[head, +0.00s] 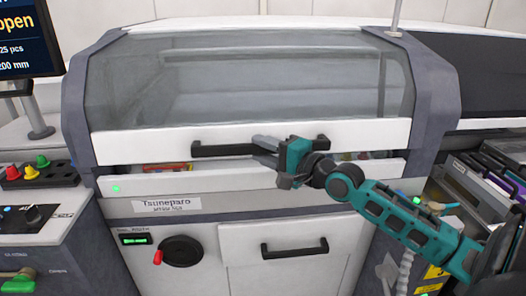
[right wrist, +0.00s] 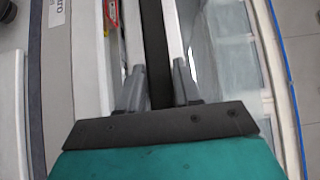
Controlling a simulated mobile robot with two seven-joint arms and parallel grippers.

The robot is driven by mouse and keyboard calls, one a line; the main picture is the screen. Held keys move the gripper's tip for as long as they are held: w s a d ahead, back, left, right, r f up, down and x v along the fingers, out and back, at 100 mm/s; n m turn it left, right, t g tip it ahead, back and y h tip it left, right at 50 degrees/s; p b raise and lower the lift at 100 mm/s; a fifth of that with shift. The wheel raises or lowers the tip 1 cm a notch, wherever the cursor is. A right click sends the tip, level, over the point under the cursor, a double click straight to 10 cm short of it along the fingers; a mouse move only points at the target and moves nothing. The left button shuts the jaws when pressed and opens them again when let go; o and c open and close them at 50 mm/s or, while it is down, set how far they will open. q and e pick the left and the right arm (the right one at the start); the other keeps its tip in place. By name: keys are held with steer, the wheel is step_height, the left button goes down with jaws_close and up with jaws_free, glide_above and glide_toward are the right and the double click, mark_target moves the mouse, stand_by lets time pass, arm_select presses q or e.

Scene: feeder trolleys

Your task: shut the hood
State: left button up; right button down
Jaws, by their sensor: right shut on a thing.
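The hood (head: 130,146) of the machine has a white front frame and a large clear window. Its lower edge is near the white front ledge (head: 200,184), with a narrow gap where coloured parts show. A black bar handle (head: 220,150) runs across the hood's front; it also shows in the right wrist view (right wrist: 154,45). My left gripper is out of view.
A screen (head: 20,40) at upper left reads "open". A button box (head: 38,172) and a control panel (head: 35,225) stand at left. A crank (head: 180,252) and a drawer handle (head: 295,250) are below the hood. Feeder slots (head: 490,180) are at right.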

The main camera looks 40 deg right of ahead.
steer(key=c, duration=1.2)
jaws_free()
steer(key=shift+d+r, duration=0.15)
steer(key=shift+r, duration=0.25)
steer(key=o, duration=0.3)
steer(key=shift+w+f, duration=0.1)
steer(key=shift+f, duration=0.1)
steer(key=shift+s+d+f, duration=0.1)
steer(key=shift+s+f, duration=0.1)
steer(key=shift+s, duration=0.4)
steer(key=shift+b+v, duration=1.85)
steer(key=shift+v, duration=3.95)
